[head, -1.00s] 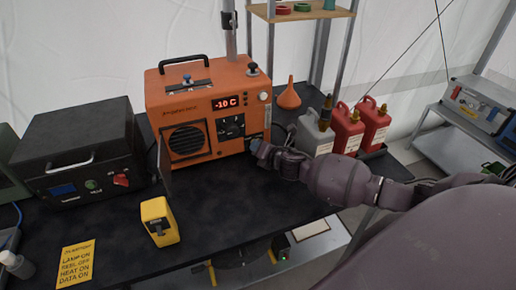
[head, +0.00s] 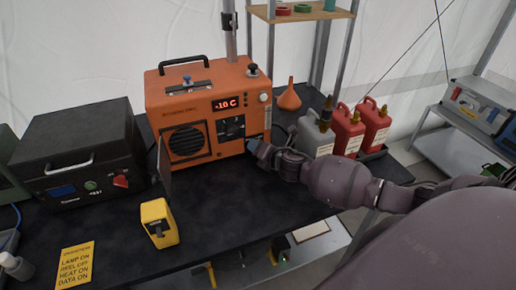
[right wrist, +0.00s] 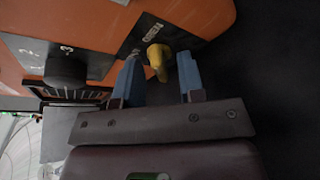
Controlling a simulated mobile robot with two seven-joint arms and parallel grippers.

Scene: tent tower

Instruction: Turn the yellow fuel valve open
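The yellow fuel valve (right wrist: 157,54) sits on a dark labelled plate on the orange heater (right wrist: 95,22) in the right wrist view. Its short handle points toward my gripper. My right gripper (right wrist: 159,66) is open, with one blue finger on each side of the valve handle. I cannot tell whether the fingers touch it. In the head view, my right gripper (head: 258,150) is at the lower right of the heater's front (head: 178,103) and hides the valve. The heater display (head: 225,104) reads -10 C. My left gripper is not in view.
A black case (head: 75,140) stands left of the heater. A yellow device (head: 159,222) and a yellow instruction card (head: 75,265) are on the black table (head: 220,215). An orange funnel (head: 289,98), a grey can (head: 314,136) and red cans (head: 347,128) stand to the right.

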